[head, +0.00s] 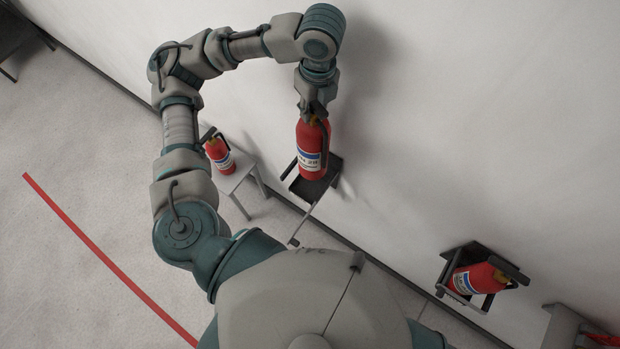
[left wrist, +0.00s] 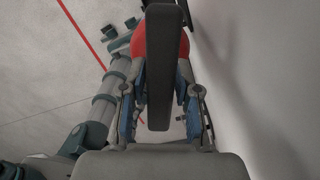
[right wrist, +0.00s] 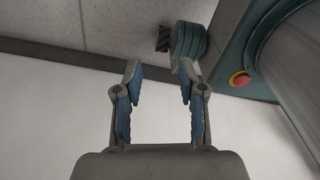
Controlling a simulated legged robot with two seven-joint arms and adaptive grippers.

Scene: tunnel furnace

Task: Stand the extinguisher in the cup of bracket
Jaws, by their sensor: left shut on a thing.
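My left gripper (head: 315,108) is shut on the top of a red extinguisher (head: 312,140) with a white and blue label. The extinguisher hangs roughly upright in front of the white wall. A black bracket (head: 335,168) on the wall shows behind and around its lower end; whether the bottom touches the cup I cannot tell. In the left wrist view the dark handle (left wrist: 160,70) lies between the fingers (left wrist: 160,112), with the red body (left wrist: 140,42) behind it. My right gripper (right wrist: 159,72) is open and empty in the right wrist view; it is outside the head view.
Another red extinguisher (head: 219,154) stands on a small grey table (head: 238,178) to the left. A further extinguisher (head: 474,279) sits tilted in a second black bracket (head: 450,262) at lower right. A grey box (head: 562,328) is at the right corner. A red line (head: 95,250) crosses the floor.

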